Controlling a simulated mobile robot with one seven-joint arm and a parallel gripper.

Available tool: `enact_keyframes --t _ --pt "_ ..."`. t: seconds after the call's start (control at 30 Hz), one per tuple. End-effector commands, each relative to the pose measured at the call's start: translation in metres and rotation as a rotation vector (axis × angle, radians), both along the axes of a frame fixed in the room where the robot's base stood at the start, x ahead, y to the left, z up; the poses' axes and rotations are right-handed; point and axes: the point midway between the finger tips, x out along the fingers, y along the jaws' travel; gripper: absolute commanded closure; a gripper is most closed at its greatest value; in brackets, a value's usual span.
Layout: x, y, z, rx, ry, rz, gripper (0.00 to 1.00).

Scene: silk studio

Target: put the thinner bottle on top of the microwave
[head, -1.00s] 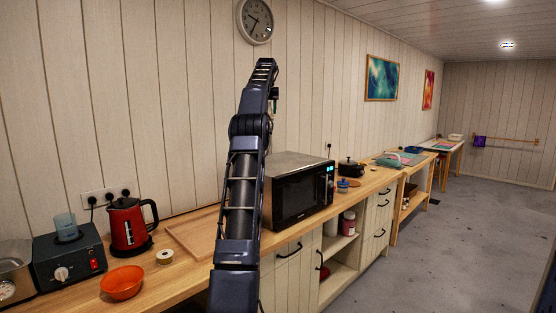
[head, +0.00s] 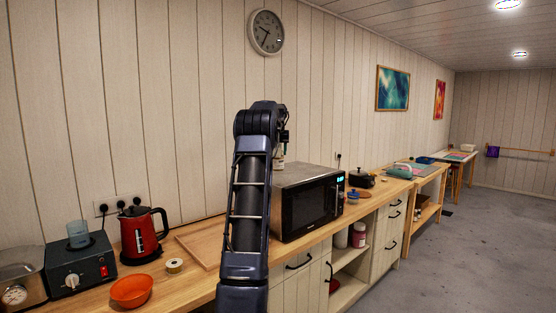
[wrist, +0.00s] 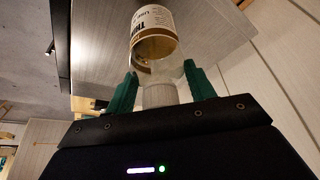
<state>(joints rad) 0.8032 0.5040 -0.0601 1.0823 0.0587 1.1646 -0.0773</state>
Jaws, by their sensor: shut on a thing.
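My gripper (wrist: 160,88) has green fingers and is shut on the neck end of a clear glass bottle (wrist: 153,42) with a white and tan label. The bottle points away from the gripper, towards a flat grey surface that looks like the top of the microwave. I cannot tell whether it touches it. In the head view, the black microwave (head: 308,207) with a grey top stands on the counter. My arm hides most of the gripper there; a small part of the bottle (head: 279,162) shows just right of the arm, above the microwave's top.
A wooden board (head: 200,243) lies left of the microwave on the counter. A black pot (head: 361,179) stands to the right. The panelled wall is close behind.

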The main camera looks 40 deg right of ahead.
Motion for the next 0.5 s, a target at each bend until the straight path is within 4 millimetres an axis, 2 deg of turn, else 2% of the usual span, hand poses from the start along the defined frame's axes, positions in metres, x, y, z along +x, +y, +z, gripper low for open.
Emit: enact_keyframes --t 0.17,0.4,0.5 --pt "0.0 0.0 -0.009 0.0 0.0 0.0 0.83" --pt "0.0 0.0 -0.038 0.0 0.0 0.0 0.83" --pt "0.0 0.0 -0.04 -0.001 -0.001 0.0 0.83"
